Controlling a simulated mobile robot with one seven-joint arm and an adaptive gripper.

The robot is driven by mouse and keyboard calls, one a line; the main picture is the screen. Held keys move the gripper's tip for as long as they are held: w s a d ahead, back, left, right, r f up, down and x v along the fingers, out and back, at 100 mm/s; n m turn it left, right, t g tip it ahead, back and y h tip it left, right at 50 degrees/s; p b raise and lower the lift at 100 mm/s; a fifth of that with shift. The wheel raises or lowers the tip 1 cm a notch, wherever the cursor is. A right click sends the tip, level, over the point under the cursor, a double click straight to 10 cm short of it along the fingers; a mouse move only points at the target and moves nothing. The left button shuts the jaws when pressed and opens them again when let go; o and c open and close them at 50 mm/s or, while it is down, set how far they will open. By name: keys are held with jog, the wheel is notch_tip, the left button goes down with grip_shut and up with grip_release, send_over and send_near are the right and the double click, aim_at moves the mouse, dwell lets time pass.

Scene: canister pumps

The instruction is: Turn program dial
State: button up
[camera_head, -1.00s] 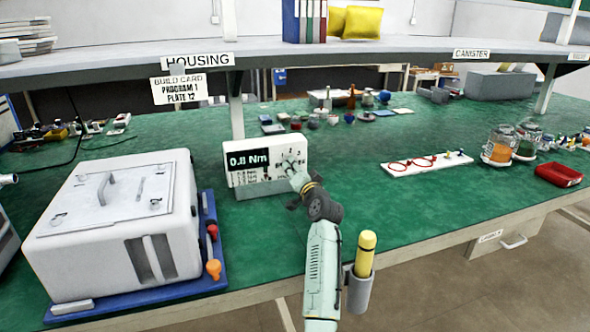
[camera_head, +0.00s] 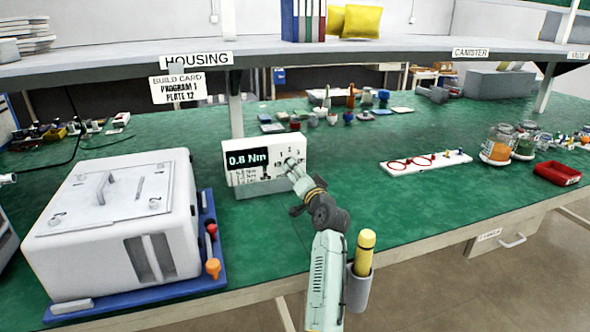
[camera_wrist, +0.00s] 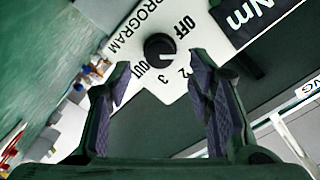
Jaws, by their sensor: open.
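The program dial (camera_wrist: 159,47) is a black round knob on a white panel, with a pale pointer mark. In the head view my gripper (camera_head: 291,165) is in front of the box's right side and hides the dial there.
A build card (camera_head: 178,89) reading PROGRAM 1, PLATE 12 hangs from the shelf. A white lidded machine (camera_head: 115,225) stands on the left. A white board (camera_head: 428,163) with red rings lies on the right. Green bench lies clear between box and board.

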jog(key=v, duration=0.3)
jog(key=shift+s+d, duration=0.15)
jog(key=shift+s, duration=0.2)
